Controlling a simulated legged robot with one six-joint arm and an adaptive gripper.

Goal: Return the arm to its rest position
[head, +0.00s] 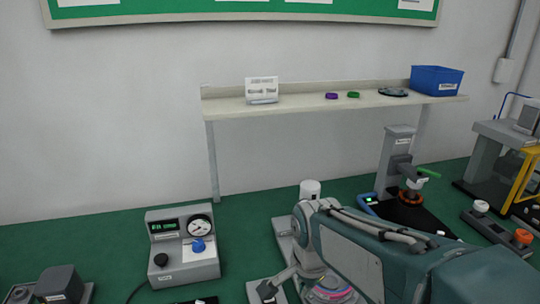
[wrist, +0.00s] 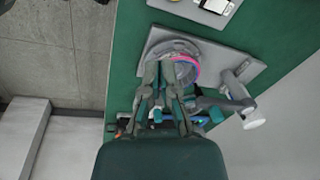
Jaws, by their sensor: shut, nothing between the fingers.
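My gripper (wrist: 160,70) is shut and empty in the wrist view. Its fingertips lie in front of a round hub part (wrist: 186,68) with a pink and blue rim, on a grey fixture plate (wrist: 225,62); I cannot tell whether they touch it. In the head view my grey-green arm (head: 352,262) reaches in from the lower right and covers much of the fixture. The coloured rim (head: 333,294) shows below the arm. My fingertips cannot be made out clearly there.
A white-knobbed post (head: 310,188) stands close behind my arm. A gauge box (head: 183,248) is at left, a dark press stand (head: 397,165) at right. A shelf (head: 300,106) holds a blue bin (head: 436,80).

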